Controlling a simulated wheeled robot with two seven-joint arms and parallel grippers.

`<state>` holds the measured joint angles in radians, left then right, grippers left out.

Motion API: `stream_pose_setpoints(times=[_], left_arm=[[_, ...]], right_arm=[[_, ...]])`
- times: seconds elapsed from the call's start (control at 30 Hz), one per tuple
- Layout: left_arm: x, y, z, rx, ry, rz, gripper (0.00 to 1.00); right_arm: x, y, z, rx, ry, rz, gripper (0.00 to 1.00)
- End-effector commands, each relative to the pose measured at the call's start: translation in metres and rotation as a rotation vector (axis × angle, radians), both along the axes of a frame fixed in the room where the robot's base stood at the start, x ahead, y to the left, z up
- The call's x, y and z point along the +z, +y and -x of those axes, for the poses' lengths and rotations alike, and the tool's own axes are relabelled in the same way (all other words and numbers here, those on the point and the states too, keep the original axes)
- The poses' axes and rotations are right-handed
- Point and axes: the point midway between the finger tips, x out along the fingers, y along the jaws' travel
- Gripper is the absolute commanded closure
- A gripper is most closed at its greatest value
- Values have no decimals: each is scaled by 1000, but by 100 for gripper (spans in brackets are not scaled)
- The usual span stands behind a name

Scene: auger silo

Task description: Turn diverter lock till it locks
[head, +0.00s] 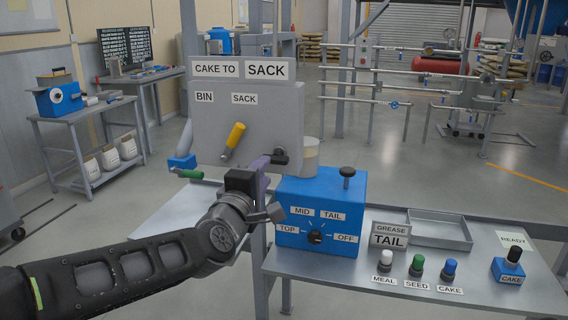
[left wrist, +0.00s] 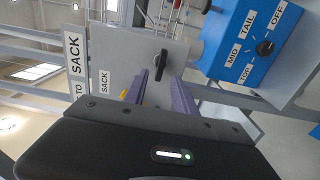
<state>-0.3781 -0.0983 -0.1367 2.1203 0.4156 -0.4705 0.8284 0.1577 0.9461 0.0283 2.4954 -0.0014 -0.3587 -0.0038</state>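The diverter lock, a black turn handle (left wrist: 160,65), is on the grey diverter panel (left wrist: 118,55). In the head view the black lock (head: 281,157) shows at the panel's lower right, partly covered by my gripper. My left gripper (head: 266,164) is in front of that corner. In the left wrist view its two purple fingers (left wrist: 162,80) are apart, with the lock handle seen between their tips. Whether they touch it cannot be told. The yellow-handled diverter lever (head: 233,141) leans up and right under the BIN and SACK labels. My right gripper is not in view.
A blue selector box (head: 329,185) with a dial and top knob stands just right of my gripper. A bench (head: 410,288) carries several buttons, a GREASE TAIL sign and a grey tray (head: 440,230). A green-tipped handle (head: 189,174) sticks out below the panel's left.

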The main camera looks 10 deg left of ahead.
Motion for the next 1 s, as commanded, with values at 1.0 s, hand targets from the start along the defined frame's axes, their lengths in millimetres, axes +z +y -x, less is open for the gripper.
stream_pose_setpoints(times=[1.0], left_arm=[[-2,-6,-74,-3,4,7,67]], right_arm=[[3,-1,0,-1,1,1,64]])
